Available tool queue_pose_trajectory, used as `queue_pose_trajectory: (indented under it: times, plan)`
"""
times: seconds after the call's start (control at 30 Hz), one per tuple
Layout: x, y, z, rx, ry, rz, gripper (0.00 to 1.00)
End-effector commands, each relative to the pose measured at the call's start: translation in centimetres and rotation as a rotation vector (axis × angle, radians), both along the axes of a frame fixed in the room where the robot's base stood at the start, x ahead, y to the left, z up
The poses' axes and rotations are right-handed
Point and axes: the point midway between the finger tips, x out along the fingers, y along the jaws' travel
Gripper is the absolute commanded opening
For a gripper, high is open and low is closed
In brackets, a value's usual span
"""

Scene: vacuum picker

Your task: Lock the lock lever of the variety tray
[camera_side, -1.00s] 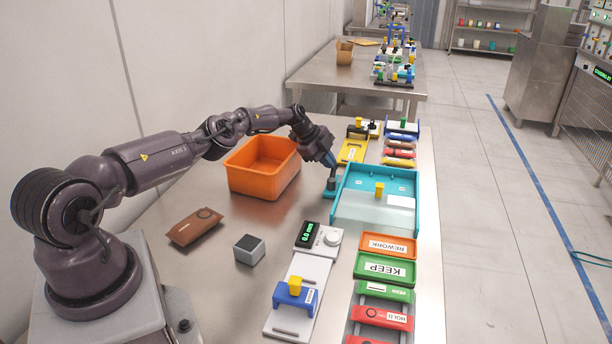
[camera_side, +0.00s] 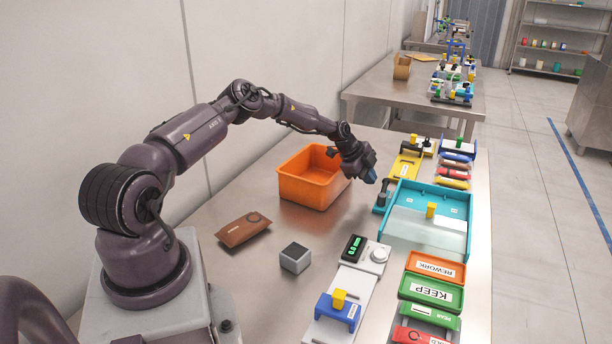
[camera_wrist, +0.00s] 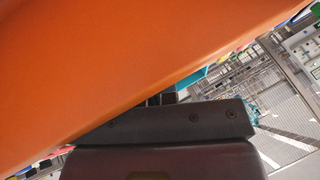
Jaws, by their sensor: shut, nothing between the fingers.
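The variety tray (camera_side: 398,238) is a teal open tray with a clear front panel and a yellow block (camera_side: 431,209) at it, right of centre in the side view. Its lock lever (camera_side: 383,193) looks like a dark upright handle on a small teal mount at the tray's left side. I cannot tell from this view whether it is locked. My gripper (camera_side: 371,178) is shut and empty, up and left of the lever and apart from it, beside the orange bin. In the wrist view, the lever cannot be made out.
The orange bin (camera_side: 308,188) stands close left of my gripper and fills much of the wrist view (camera_wrist: 90,60). A yellow fixture (camera_side: 405,167) stands behind the tray. A dial device (camera_side: 366,252) and labelled trays (camera_side: 435,268) lie in front. A grey cube (camera_side: 295,258) and brown packet (camera_side: 243,229) lie left.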

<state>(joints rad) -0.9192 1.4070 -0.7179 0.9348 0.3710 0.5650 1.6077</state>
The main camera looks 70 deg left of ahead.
Motion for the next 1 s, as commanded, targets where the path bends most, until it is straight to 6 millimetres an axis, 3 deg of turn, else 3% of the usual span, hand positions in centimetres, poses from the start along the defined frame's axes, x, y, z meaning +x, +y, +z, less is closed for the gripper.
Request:
queue_pose_trajectory:
  times: [0.37,0.67,0.83,1.0]
  plan:
    - [-3.0,-0.8,0.1,-0.002,-0.005,0.313,0.0]
    - [-6.2,-4.7,0.1,-0.002,-0.003,0.309,0.0]
    - [-8.5,-6.7,0.8,-0.003,-0.004,0.309,0.0]
    - [-10.5,-7.1,3.6,-0.001,-0.009,0.311,0.0]
